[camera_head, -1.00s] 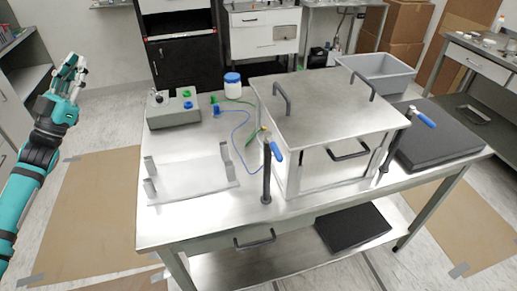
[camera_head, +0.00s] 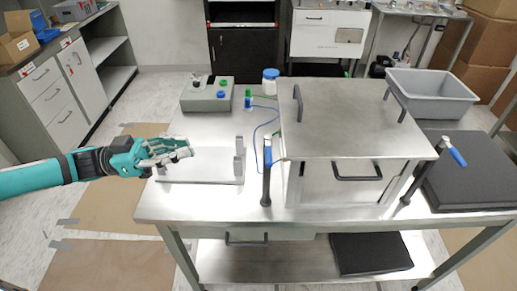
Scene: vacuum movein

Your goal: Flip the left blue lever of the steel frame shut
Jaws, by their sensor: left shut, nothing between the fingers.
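The steel frame (camera_head: 318,187) is a boxy metal chamber with a flat lid, standing on the steel table. The left blue lever (camera_head: 267,154) is at its front left corner, its blue handle upright on top of a black post. The right blue lever (camera_head: 456,156) is at the front right, its blue handle tilted outward. My left gripper (camera_head: 188,153) is shut and empty, above the table's left edge, beside a bracket plate. It is well to the left of the left lever and apart from it. My right gripper is not in view.
A plate with upright grey brackets (camera_head: 200,172) lies between my left gripper and the frame. A grey control box (camera_head: 206,97) and a blue-capped jar (camera_head: 270,82) stand behind. A grey bin (camera_head: 432,95) and a dark pad (camera_head: 470,175) are to the right.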

